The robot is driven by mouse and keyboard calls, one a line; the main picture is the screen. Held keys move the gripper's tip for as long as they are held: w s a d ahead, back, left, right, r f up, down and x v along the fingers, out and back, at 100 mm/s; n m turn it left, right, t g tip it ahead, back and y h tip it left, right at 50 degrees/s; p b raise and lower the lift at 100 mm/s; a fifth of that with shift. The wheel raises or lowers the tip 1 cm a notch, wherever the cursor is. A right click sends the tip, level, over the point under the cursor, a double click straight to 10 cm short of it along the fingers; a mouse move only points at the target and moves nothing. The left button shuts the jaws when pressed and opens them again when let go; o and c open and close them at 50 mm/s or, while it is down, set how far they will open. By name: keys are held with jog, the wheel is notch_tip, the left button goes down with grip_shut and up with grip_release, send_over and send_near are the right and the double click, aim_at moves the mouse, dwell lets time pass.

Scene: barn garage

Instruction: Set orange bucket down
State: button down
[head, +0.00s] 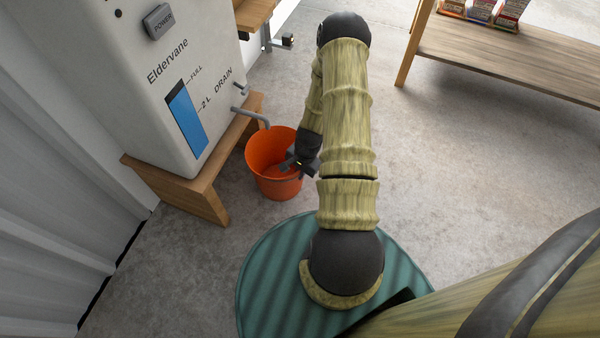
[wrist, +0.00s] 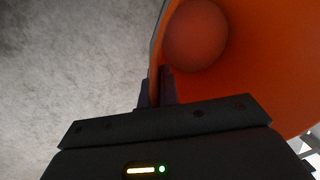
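The orange bucket (head: 268,186) is upright below the metal spout (head: 257,117) of the white Eldervane tank (head: 150,105), in front of its wooden stand. My gripper (head: 292,165) is at the bucket's right side. In the wrist view, the fingers (wrist: 157,88) are close together on either side of the bucket's wall (wrist: 265,75), one inside and one outside, shut on the rim. A round, darker orange shape (wrist: 195,35) shows inside the bucket. I cannot tell whether the bucket's base touches the floor.
The wooden stand (head: 200,197) is just left of the bucket. A wooden table (head: 500,58) with small packages stands at the upper right. The concrete floor (head: 450,160) between is clear.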

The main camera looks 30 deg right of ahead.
jog(key=c, duration=1.6)
grip_release()
jog(key=shift+f, duration=0.1)
jog(key=shift+c, duration=0.2)
notch_tip(320, 180, up, 12)
jog(key=d+p, duration=0.1)
jog(key=p, duration=0.6)
jog(key=shift+s+d, duration=0.25)
jog(key=shift+s, duration=0.1)
jog(key=w+a+r+n+t+h, duration=0.1)
jog(key=a+r+n, duration=0.3)
jog(key=r, duration=0.5)
jog(key=a+r+n, duration=0.3)
jog(key=a+r, duration=0.1)
jog(key=r, duration=0.5)
jog(key=s+a+r+n, duration=0.3)
jog(key=r, duration=0.3)
jog(key=s+a+r+n+t, duration=0.1)
jog(key=s+a+r+n, duration=0.2)
jog(key=r, duration=0.3)
jog(key=shift+s+a, duration=0.4)
jog(key=shift+s, duration=0.4)
